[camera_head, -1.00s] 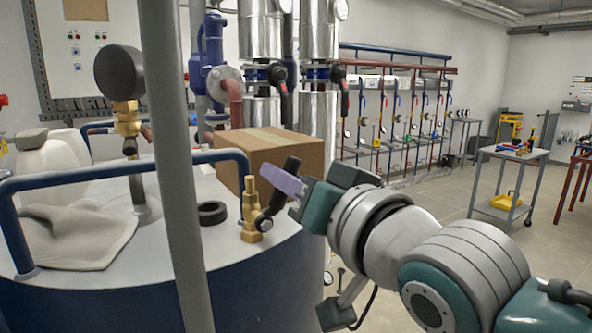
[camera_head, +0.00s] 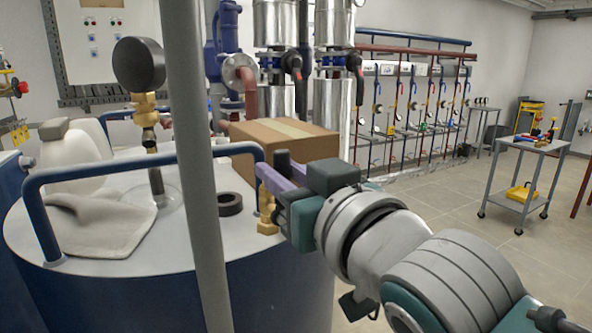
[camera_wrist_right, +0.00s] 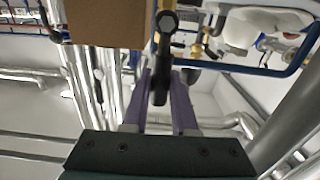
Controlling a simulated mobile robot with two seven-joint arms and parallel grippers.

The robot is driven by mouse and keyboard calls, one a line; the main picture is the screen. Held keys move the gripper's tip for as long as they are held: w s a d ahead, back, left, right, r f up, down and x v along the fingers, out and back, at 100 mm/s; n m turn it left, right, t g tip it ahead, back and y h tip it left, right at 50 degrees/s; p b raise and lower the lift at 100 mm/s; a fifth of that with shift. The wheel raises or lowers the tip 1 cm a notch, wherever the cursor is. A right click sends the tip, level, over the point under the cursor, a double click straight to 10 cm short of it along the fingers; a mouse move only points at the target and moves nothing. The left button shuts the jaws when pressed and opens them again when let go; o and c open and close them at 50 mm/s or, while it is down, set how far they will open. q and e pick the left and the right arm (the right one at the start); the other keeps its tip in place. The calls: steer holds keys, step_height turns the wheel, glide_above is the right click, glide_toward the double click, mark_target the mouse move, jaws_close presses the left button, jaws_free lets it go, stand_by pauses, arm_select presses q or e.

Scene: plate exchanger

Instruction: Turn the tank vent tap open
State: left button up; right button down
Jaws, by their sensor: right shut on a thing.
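The vent tap is a brass fitting (camera_head: 267,215) on the right edge of the tank top (camera_head: 110,260), partly hidden by my gripper. Its black lever handle (camera_head: 283,161) stands nearly upright, with its top showing above my fingers. My right gripper (camera_head: 277,182) reaches in from the right, its purple fingers shut on the handle. In the right wrist view the handle (camera_wrist_right: 162,50) runs between the two purple fingers. My left gripper is not in view.
A cardboard box (camera_head: 285,145) stands close behind the tap. A blue rail (camera_head: 140,166) curves over the tank top beside it. A black ring (camera_head: 229,203), a pressure gauge (camera_head: 138,64) and a draped cloth (camera_head: 95,225) are to the left.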

steer(key=c, duration=0.7)
jaws_free()
steer(key=shift+s, duration=0.1)
steer(key=v, duration=0.9)
steer(key=shift+s+d+b, duration=0.25)
steer(key=shift+s+b, duration=0.05)
steer(key=shift+b, duration=0.1)
